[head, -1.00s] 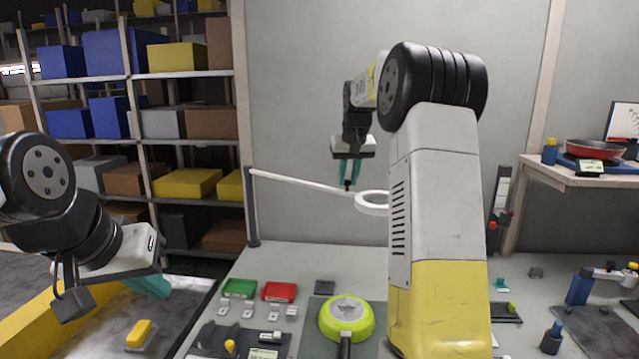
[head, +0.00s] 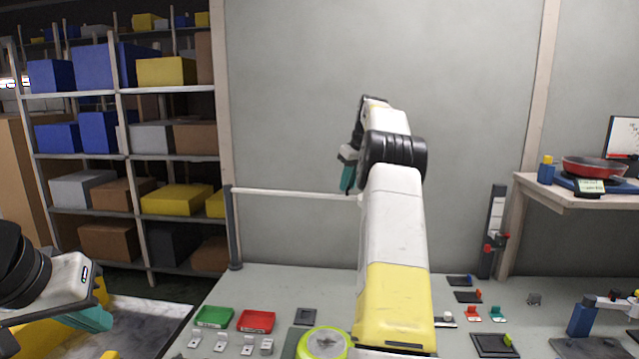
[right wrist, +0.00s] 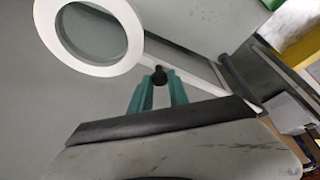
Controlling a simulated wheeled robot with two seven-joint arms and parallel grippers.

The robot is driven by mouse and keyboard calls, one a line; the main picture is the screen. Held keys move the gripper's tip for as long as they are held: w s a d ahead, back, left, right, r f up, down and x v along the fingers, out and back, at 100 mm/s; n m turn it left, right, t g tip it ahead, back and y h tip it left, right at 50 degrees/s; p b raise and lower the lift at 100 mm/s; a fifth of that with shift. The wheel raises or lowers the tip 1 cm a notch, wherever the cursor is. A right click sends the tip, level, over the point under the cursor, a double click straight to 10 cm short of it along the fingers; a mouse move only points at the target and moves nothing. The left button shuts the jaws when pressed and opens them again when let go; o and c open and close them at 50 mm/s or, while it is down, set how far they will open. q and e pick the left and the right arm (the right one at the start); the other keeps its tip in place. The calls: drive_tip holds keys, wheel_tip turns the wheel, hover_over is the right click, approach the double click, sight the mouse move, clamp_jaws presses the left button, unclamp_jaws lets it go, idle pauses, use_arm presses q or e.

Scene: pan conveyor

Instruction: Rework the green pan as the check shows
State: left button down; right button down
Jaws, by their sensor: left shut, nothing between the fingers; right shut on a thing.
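The green pan (head: 322,343) is on the bench at the bottom edge of the head view, partly cut off, with a pale disc in its middle. My right gripper (head: 348,178) is raised beyond the bench in the head view. In the right wrist view its teal fingers (right wrist: 158,92) are shut on a small black knob (right wrist: 159,76) beside a white ring magnifier (right wrist: 136,62). The ring is hidden behind my right arm in the head view; its white swing arm (head: 295,193) shows. My left gripper (head: 95,318) is low at the left, shut and empty.
A green tray (head: 214,317) and a red tray (head: 256,321) stand left of the pan, with several small metal parts in front. A red pan (head: 595,167) sits on a side table at the right. A dark post with red knobs (head: 494,235) stands near the wall.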

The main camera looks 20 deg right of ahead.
drive_tip(key=shift+w+d, duration=0.15)
drive_tip(key=shift+d, duration=0.05)
drive_tip(key=c, duration=1.6)
unclamp_jaws()
drive_tip(key=o, duration=0.3)
drive_tip(key=shift+w+d, duration=0.1)
drive_tip(key=shift+w, duration=0.05)
drive_tip(key=shift+o, duration=0.2)
drive_tip(key=shift+r, duration=0.1)
drive_tip(key=v, duration=0.7)
drive_tip(key=shift+r, duration=0.25)
